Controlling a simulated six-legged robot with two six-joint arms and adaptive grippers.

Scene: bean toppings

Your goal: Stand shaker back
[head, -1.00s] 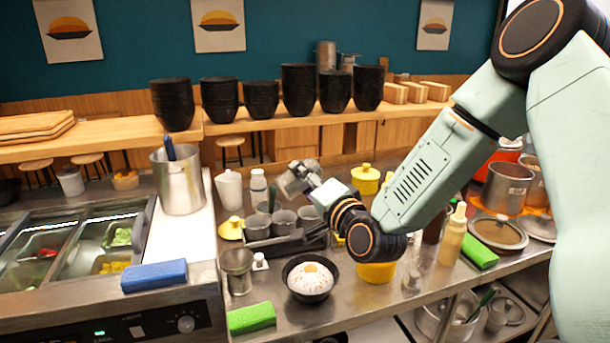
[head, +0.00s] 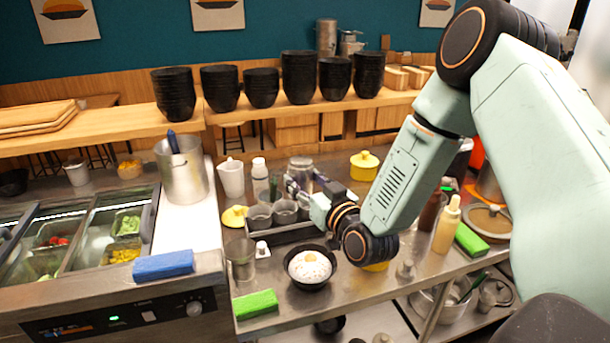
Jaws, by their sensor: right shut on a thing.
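The shaker (head: 300,168), a small greyish jar with a pale lid, looks nearly upright behind the cup tray. My right gripper (head: 302,187) is shut on it, its arm reaching in from the right. The fingers partly hide the shaker's lower part, and I cannot tell whether its base touches the counter. A black bowl (head: 311,283) of white rice with an orange-yellow topping stands in front of the tray. My left gripper is not in view.
A dark tray (head: 290,237) with grey cups lies just in front of the gripper. A white-capped bottle (head: 259,178) and white pitcher (head: 231,178) stand left of the shaker. A yellow lidded pot (head: 364,165) stands to its right.

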